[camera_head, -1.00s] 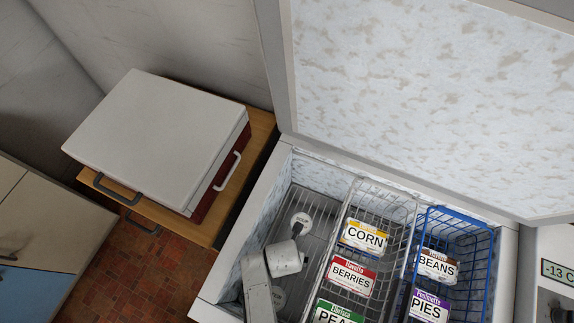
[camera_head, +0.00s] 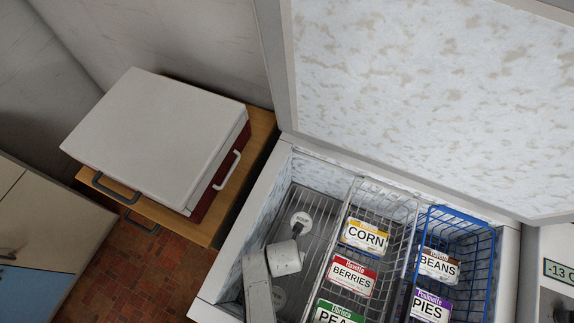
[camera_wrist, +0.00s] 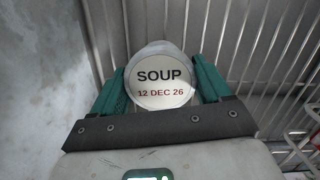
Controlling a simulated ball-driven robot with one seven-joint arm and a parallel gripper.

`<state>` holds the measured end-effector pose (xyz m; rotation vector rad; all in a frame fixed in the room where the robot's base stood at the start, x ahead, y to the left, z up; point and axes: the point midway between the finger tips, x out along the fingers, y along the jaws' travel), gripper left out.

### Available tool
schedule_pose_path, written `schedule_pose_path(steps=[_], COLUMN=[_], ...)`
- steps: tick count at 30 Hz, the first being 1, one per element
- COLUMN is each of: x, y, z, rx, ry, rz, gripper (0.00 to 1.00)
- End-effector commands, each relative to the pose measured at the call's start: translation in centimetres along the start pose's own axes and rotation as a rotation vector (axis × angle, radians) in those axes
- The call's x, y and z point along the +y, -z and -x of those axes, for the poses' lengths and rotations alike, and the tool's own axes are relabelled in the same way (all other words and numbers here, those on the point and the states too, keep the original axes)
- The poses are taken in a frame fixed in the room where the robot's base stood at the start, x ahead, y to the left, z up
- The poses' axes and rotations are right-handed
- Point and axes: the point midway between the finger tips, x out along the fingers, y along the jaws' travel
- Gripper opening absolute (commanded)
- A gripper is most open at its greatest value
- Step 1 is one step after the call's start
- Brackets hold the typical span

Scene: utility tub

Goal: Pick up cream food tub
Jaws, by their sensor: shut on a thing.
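The cream food tub (camera_wrist: 162,84) is round and pale, with a lid lettered SOUP and a date, 12 DEC 26. In the wrist view it sits between the two green fingers of my gripper (camera_wrist: 159,68), which is shut on its sides.
The wire basket (camera_head: 394,213) holds boxes of corn, berries and peas. The blue basket (camera_head: 487,262) holds beans and pies. The freezer's left wall (camera_head: 233,240) stands close to my arm; the raised lid (camera_head: 430,90) is behind.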

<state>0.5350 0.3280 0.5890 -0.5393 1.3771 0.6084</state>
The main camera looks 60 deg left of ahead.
Motion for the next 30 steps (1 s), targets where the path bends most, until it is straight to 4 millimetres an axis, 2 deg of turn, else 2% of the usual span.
schedule_pose_path(steps=[1, 3, 11, 16, 30], x=[0.0, 0.0, 0.0, 0.0, 0.0], y=[0.0, 0.0, -0.1, -0.2, -1.1], z=[0.0, 0.0, 0.1, 1.1, 8.1], rx=[0.000, 0.000, -0.001, -0.003, -0.003], ry=[0.000, 0.000, 0.000, 0.000, -0.001], rz=[0.000, 0.000, 0.000, 0.000, -0.001], gripper=[0.43, 0.37, 0.37, 0.37, 0.37])
